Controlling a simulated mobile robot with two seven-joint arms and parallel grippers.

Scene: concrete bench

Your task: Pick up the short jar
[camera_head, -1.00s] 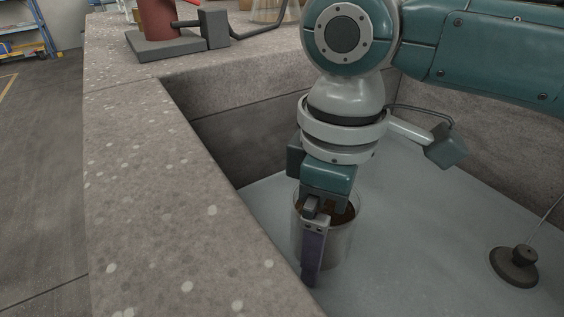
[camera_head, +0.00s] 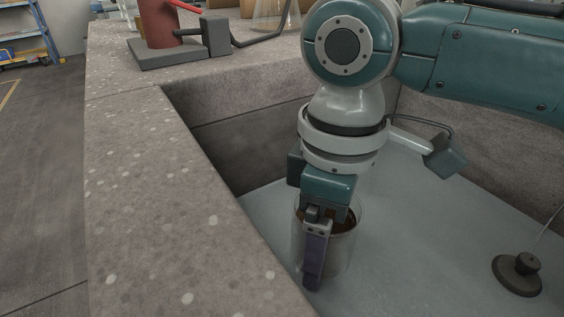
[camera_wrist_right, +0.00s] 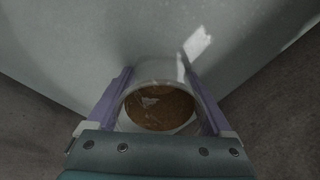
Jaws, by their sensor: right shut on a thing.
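The short jar (camera_head: 340,246) is clear glass with brown contents and stands upright down in the sunken basin of the bench. My right gripper (camera_head: 316,268) reaches down over it from above, its fingers on either side of the jar's wall. In the right wrist view the jar (camera_wrist_right: 160,106) sits between the two purple fingers of the gripper (camera_wrist_right: 160,98), which is shut on it. The jar's underside is hidden, so I cannot tell whether it touches the basin floor. My left gripper is not in view.
The basin's speckled concrete rim (camera_head: 185,225) runs close along the left of the gripper. A dark round weight or plug (camera_head: 517,274) with a thin cord lies on the basin floor (camera_head: 420,240) at right. A red stand (camera_head: 158,28) is on the bench behind.

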